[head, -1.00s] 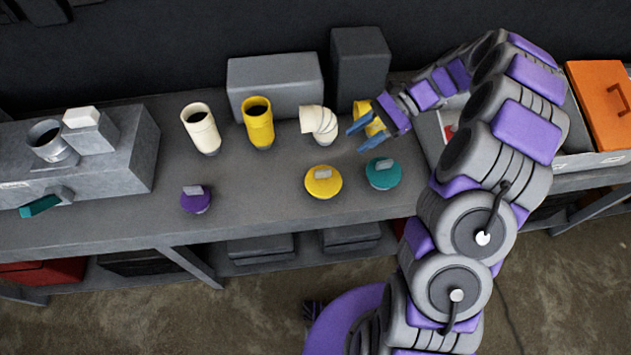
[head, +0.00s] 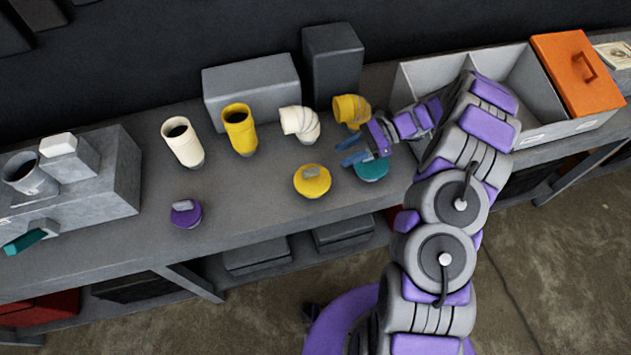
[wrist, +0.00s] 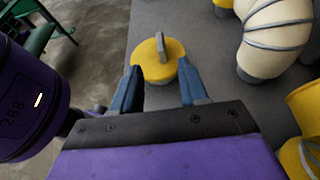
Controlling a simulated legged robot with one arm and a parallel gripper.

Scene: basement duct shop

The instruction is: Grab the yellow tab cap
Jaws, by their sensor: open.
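The yellow tab cap (head: 312,181) is a round yellow disc with a grey upright tab, standing on the grey workbench. In the wrist view the yellow cap (wrist: 155,62) lies ahead, framed between the fingertips but beyond them. My gripper (head: 350,151) is open and empty, to the right of the yellow cap and above the bench by the teal cap. In the wrist view its two blue fingers (wrist: 160,84) are spread apart. The teal cap (head: 371,170) is partly hidden behind my gripper.
A cream elbow (head: 300,123) and yellow elbow (head: 351,110) stand behind. A yellow pipe (head: 240,130), cream pipe (head: 183,143) and purple cap (head: 186,214) are to the left. A divided grey bin (head: 560,128) is at right. Bench (head: 255,195) left of the yellow cap is clear.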

